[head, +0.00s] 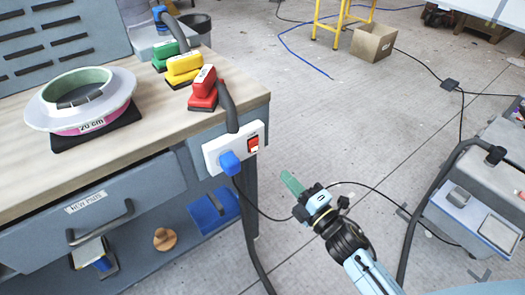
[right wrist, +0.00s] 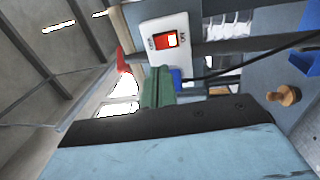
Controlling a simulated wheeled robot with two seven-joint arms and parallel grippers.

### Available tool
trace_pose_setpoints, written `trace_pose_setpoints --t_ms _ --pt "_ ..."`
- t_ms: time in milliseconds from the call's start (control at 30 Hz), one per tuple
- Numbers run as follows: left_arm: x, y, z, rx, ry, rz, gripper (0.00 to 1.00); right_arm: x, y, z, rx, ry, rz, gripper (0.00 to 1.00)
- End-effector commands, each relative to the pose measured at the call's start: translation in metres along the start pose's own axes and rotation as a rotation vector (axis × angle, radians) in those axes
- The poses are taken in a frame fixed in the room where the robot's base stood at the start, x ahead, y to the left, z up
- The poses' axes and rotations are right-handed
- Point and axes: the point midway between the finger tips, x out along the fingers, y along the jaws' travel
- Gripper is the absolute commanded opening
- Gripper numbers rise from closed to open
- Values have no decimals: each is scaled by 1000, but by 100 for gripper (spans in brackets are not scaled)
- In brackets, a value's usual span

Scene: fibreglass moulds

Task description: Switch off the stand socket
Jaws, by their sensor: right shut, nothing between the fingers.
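The stand socket (head: 212,157) is a white strip on the right end of the workbench. It carries a red rocker switch (head: 253,145) at its right end and a blue plug (head: 229,163) at its left. In the right wrist view the socket's white face (right wrist: 146,29), the red switch (right wrist: 165,41) and part of the blue plug (right wrist: 176,77) show. The switch looks bright red; I cannot tell which side is pressed. My right gripper (head: 292,183), with green fingers, is shut and empty, right of and below the switch, apart from it. Its fingers (right wrist: 158,87) also show in the wrist view. My left gripper is out of view.
Red (head: 203,91), yellow (head: 184,68) and green (head: 166,52) sanding blocks sit on the bench (head: 150,110), near a round mould (head: 80,97). A black cable hangs below the socket. A grey machine (head: 480,190) with a hose stands at right. Floor between is mostly clear.

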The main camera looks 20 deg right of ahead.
Motion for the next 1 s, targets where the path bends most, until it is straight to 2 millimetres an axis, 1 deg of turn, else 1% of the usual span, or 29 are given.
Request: trace_pose_setpoints --t_ms 33,100,300,500,600,700,1000 --pt "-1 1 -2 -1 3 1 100 12 0 0 -2 1 4 0" --pt "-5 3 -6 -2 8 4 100 27 0 0 -2 2 5 0" --pt "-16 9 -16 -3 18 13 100 68 0 0 -2 1 4 0" --pt "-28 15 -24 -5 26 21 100 99 -1 0 0 0 2 0" --pt "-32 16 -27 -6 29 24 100 107 -1 0 1 0 0 0" --pt "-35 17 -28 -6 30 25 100 112 -1 0 1 0 0 0" --pt "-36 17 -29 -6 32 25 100 113 0 0 1 0 -1 0"
